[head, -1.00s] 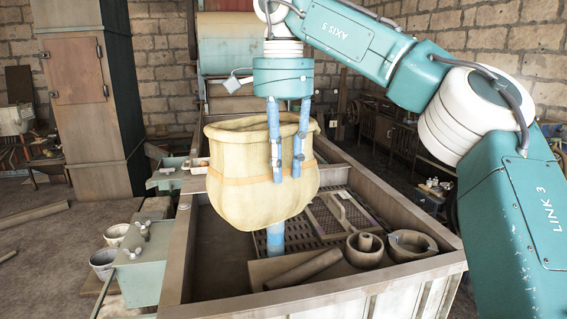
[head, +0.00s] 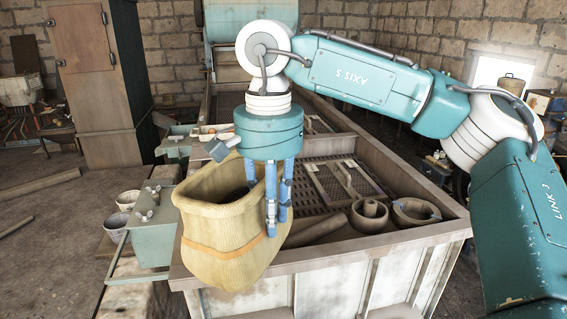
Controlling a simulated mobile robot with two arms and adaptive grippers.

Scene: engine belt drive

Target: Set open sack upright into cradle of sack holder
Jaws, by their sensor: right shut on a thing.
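The open sack (head: 222,235) is tan woven cloth with a thick rolled rim and an orange band low on its side. It hangs in the head view in front of the long bin's near left corner. Its mouth faces up and it leans a little. My right gripper (head: 277,226) points down with blue fingers, shut on the sack's right rim. The inner finger contact is partly hidden. My left gripper is not in view. I cannot make out the sack holder or its cradle for certain; the sack covers part of the corner.
The long bin (head: 400,235) holds a grate, a tube (head: 316,231) and round pots (head: 415,211). A green bracket box (head: 150,235) and two buckets (head: 116,222) are left of the sack. A tall cabinet (head: 100,90) stands at the back left. Floor at left is mostly clear.

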